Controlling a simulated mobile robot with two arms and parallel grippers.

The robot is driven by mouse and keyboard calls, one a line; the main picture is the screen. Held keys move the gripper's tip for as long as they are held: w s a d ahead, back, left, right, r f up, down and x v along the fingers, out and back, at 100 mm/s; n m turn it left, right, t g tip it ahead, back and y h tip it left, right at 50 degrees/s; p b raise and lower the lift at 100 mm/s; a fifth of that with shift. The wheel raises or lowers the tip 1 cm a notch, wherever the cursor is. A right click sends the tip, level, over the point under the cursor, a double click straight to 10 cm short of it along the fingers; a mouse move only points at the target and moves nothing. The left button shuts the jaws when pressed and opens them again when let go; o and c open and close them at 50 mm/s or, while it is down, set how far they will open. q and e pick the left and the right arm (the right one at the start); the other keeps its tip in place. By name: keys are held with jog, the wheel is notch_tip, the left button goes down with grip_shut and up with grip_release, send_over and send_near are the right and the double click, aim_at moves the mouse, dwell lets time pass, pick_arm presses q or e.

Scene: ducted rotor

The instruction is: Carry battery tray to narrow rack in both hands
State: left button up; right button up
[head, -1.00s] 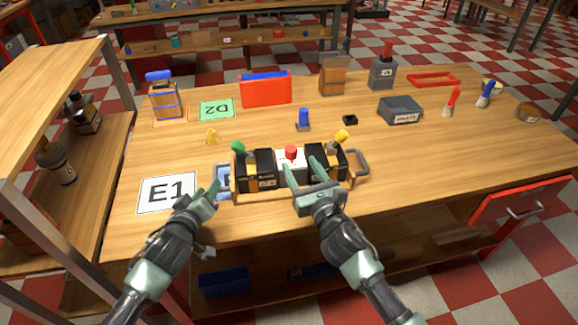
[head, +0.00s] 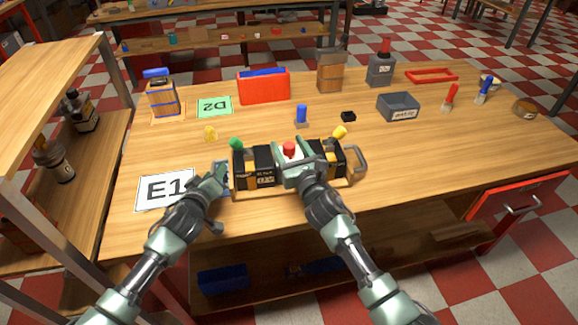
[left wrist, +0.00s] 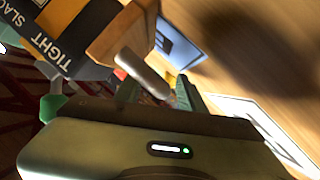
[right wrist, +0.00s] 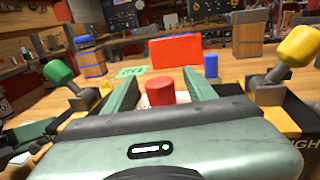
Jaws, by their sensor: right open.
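The battery tray (head: 290,189) is a wooden carrier on the table, with black and orange batteries, a red-topped button box and a grey handle at each end. Its right handle (head: 359,160) is free. My left gripper (head: 221,171) is at the left end, fingers apart; the left wrist view shows the left handle (left wrist: 145,73) between or just beyond them, and I cannot tell if they touch it. My right gripper (head: 299,156) is open above the tray's middle. In the right wrist view, the red knob (right wrist: 160,91) appears between its fingers. I cannot tell which rack is the narrow rack.
A wooden shelf unit (head: 62,52) stands close at left. Cards E1 (head: 165,189) and D2 (head: 214,107), a red bin (head: 264,88), a grey bin (head: 398,106) and bottles are on the table.

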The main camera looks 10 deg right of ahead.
pick_arm(q)
jog(key=c, duration=0.7)
pick_arm(e)
jog(key=c, duration=0.7)
pick_arm(q)
grip_shut()
pick_arm(e)
grip_shut()
pick_arm(q)
jog(key=shift+w+r, duration=0.1)
jog(key=shift+r, duration=0.15)
pick_arm(e)
jog(key=shift+r, duration=0.2)
